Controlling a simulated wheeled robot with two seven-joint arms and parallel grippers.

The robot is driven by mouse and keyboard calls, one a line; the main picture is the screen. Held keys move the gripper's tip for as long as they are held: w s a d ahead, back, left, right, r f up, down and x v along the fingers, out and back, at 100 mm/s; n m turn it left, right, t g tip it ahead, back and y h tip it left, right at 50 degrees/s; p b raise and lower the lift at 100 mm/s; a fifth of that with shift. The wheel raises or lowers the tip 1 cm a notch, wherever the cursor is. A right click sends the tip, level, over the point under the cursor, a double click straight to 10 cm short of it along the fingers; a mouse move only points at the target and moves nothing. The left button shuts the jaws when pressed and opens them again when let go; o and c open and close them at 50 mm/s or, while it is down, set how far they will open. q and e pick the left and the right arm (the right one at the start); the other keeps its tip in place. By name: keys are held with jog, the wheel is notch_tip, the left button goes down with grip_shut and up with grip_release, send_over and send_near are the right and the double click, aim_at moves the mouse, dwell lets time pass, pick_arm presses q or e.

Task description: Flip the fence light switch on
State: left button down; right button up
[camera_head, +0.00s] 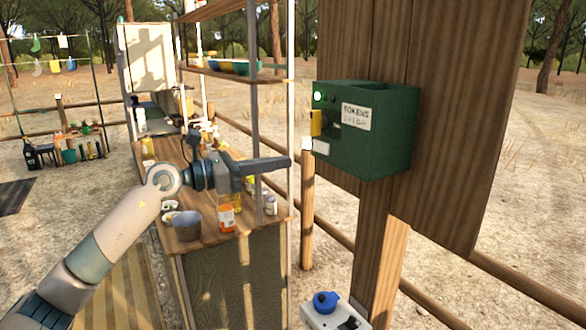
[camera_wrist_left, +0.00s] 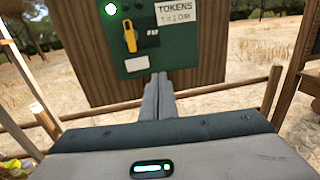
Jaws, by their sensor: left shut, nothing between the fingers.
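A dark green box (camera_head: 365,130) is fixed to the wooden board at the right. Its face carries a yellow lever (camera_head: 316,122), a lit green lamp (camera_head: 319,96) and a "TOKENS" label (camera_head: 356,117). In the left wrist view the lever (camera_wrist_left: 130,36) stands nearly upright, beside a small dark slot. My left gripper (camera_head: 288,163) is shut and empty, pointing toward the box from the left, lower than the lever. In the left wrist view its fingertips (camera_wrist_left: 159,77) show at the box's lower edge, below and right of the lever.
A wooden counter (camera_head: 190,237) with jars, bottles and a grey pot stands below my left arm. Shelf uprights rise behind the gripper. A pale box with a blue knob (camera_head: 325,301) sits low beside the post. Open air lies between gripper and green box.

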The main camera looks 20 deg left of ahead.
pick_arm(q)
jog(key=shift+s+a+r+b, duration=0.1)
jog(key=shift+s+a+b, duration=0.15)
jog(key=shift+s, duration=0.35)
jog(key=shift+s+a+b, duration=0.1)
jog(key=shift+s+a, duration=0.25)
jog(key=shift+s, duration=0.25)
jog(key=shift+s, duration=0.1)
